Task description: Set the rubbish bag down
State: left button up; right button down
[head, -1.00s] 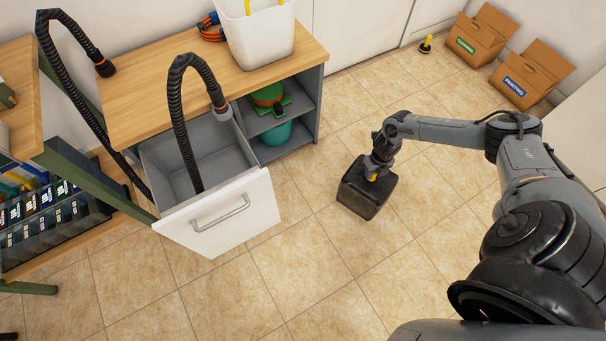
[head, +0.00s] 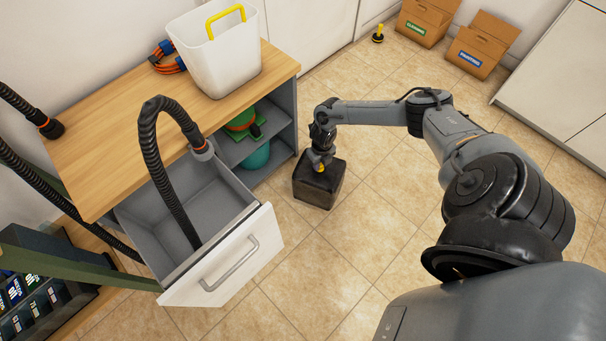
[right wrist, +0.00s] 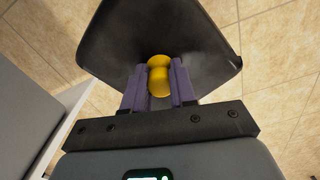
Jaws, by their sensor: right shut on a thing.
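The rubbish bag (head: 318,186) is a dark, boxy, black bag with a yellow knob-like top. It stands upright over the tiled floor, right of the open drawer and beside the cabinet's right end. My right gripper (head: 322,166) points down and is shut on the yellow top. In the right wrist view the two purple fingers (right wrist: 159,88) press on both sides of the yellow top, with the black bag (right wrist: 160,35) beyond. The bag looks low, but I cannot tell whether its bottom touches the floor. My left gripper is not in view.
An open drawer (head: 222,270) with a black hose (head: 150,130) in it juts from the wooden-topped cabinet (head: 110,130). A white bin (head: 215,60) stands on top. Cardboard boxes (head: 481,46) and a small yellow-black object (head: 378,34) are far back. Floor right of the bag is clear.

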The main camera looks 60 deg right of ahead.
aim_at(303, 166)
jog(key=w+a+f+b, duration=0.1)
jog(key=w, duration=0.1)
jog(key=w+f+b, duration=0.1)
jog(key=w+a+f+b, duration=0.1)
jog(key=w, duration=0.1)
jog(key=shift+w+a+f, duration=0.2)
jog(key=shift+w+a, duration=0.1)
notch_tip(303, 166, down, 4)
jog(key=b, duration=0.2)
jog(key=shift+b, duration=0.4)
jog(key=shift+s, duration=0.1)
jog(key=c, duration=1.4)
grip_release()
jog(key=shift+f, duration=0.15)
jog(key=o, duration=0.5)
